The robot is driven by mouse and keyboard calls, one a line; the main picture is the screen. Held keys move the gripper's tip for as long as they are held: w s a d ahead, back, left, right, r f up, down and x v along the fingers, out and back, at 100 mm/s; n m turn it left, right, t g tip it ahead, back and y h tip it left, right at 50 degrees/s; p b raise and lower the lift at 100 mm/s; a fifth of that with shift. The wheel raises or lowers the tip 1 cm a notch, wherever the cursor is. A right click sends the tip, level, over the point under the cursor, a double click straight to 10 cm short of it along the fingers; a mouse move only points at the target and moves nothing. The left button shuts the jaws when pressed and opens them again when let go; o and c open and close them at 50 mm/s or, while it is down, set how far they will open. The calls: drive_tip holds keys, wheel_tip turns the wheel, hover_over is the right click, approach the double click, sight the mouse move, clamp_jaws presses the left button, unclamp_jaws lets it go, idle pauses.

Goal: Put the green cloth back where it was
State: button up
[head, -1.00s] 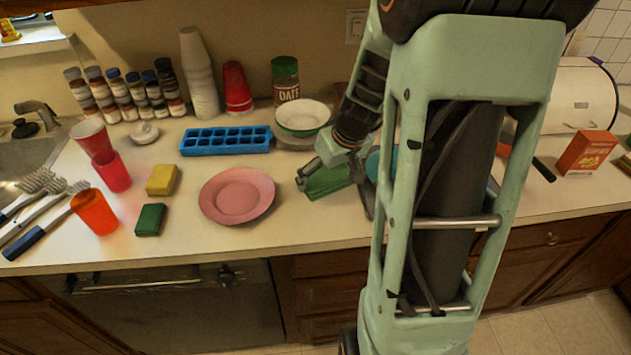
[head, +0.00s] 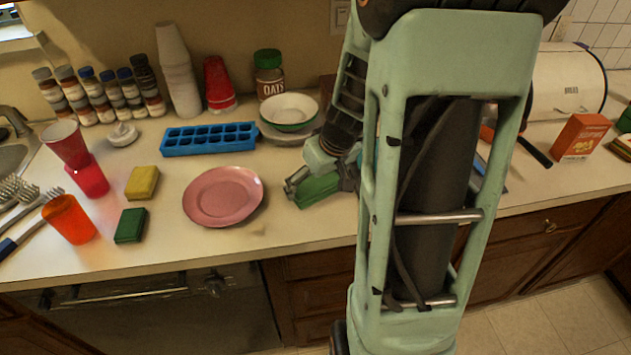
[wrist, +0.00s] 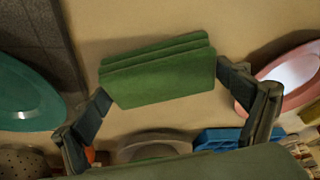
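The green cloth (head: 318,190) is a folded, layered block near the front edge of the counter, right of the pink plate. In the wrist view the cloth (wrist: 160,72) lies between my two fingers, and each fingertip meets one of its side edges. My gripper (head: 315,182) appears shut on it across its width; it also shows in the wrist view (wrist: 165,82). I cannot tell whether the cloth is clear of the counter. My arm hides part of the counter to the right of it.
The pink plate (head: 223,196) is close on the left. A stacked bowl (head: 289,111) and a blue ice tray (head: 209,139) are behind. A teal plate (wrist: 25,90) shows on the other side in the wrist view. A green sponge (head: 131,225) lies farther left. Bare counter lies in front.

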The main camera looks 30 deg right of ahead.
drive_tip(key=shift+o, duration=0.6)
drive_tip(key=shift+r, duration=0.15)
drive_tip(key=p+v, duration=0.7)
drive_tip(key=v, duration=0.5)
drive_tip(key=shift+w+d, duration=0.1)
